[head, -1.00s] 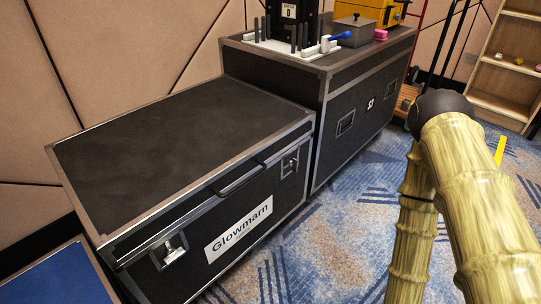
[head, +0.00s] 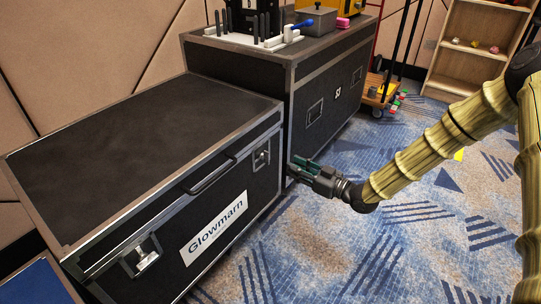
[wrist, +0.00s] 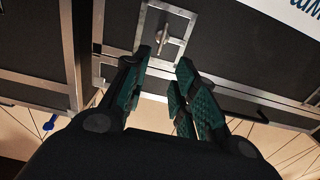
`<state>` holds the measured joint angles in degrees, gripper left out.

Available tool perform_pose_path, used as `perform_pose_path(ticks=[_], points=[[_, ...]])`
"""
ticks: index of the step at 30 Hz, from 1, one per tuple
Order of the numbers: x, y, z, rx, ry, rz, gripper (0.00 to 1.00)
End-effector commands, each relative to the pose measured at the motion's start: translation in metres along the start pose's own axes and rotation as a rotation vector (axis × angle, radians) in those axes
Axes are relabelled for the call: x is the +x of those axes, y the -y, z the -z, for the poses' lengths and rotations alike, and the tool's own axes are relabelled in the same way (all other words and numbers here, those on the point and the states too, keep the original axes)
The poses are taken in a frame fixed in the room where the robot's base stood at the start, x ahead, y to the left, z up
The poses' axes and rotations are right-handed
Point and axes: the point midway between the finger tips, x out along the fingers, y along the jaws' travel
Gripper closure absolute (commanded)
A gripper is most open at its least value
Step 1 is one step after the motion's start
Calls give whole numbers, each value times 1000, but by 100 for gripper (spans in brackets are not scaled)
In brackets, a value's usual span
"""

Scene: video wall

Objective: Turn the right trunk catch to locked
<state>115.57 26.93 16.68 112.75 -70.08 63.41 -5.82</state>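The trunk (head: 120,150) is a black flight case with metal edges and a white Glowmarn label, its lid closed. The right catch (head: 262,156) is a metal latch in a recessed plate on the front face, right of the handle. In the wrist view the right catch (wrist: 161,40) shows its small turning piece just beyond my fingertips. The left catch (head: 143,256) is near the trunk's front left corner. My gripper (head: 300,169) is open and empty, a short way in front and right of the right catch. Its green-padded fingers (wrist: 172,75) stand apart, not touching the catch.
A taller black case (head: 340,95) stands just right of the trunk, with a grey box (head: 316,20) and a white rack (head: 250,40) on top. A wooden shelf (head: 478,50) is at the back right. The carpet (head: 330,250) in front is clear.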

Motion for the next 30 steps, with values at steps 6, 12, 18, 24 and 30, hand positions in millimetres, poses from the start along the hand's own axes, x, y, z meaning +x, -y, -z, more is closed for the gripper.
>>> perform_pose_path(ticks=[6, 12, 18, 24, 30], points=[[16, -2, 4, -15, -15, 10, 72], [46, -1, 2, -14, -14, 9, 72], [78, -1, 2, -13, -13, 8, 72], [100, -1, 4, -13, -12, 8, 72], [109, -1, 6, -11, -13, 7, 72]])
